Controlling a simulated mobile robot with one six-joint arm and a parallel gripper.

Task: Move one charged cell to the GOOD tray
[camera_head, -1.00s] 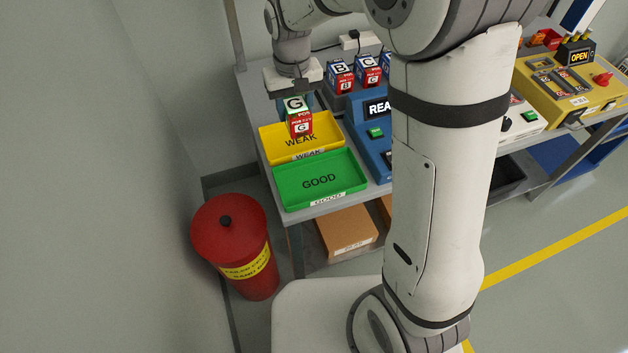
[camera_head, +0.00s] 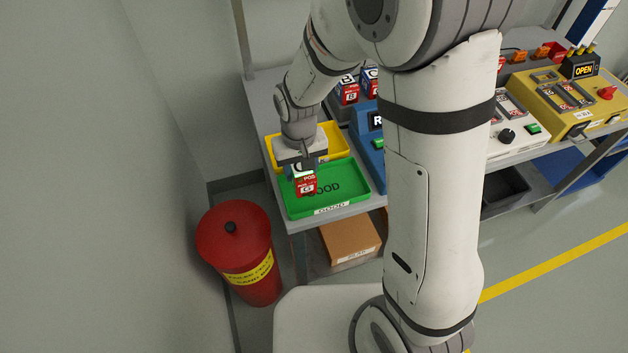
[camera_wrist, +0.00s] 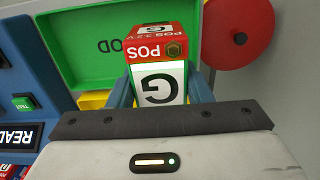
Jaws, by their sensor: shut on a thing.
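My gripper (camera_head: 303,168) is shut on a cell marked G (camera_head: 306,186), with a red POS end, a white label and a green band. In the head view the cell is over the left part of the green GOOD tray (camera_head: 356,192); I cannot tell whether it touches the tray floor. The wrist view shows the cell (camera_wrist: 158,85) between two blue-grey fingers, with the GOOD tray (camera_wrist: 70,60) behind it. The yellow WEAK tray (camera_head: 340,139) lies just behind the GOOD tray, partly hidden by my gripper. No other cell shows in the visible part of either tray.
Cells marked B (camera_head: 347,92) and C (camera_head: 370,82) stand at the back of the bench. A blue tester (camera_head: 366,143) is right of the trays. A red sand bin (camera_head: 235,240) stands on the floor at left. A yellow machine (camera_head: 575,100) reads OPEN.

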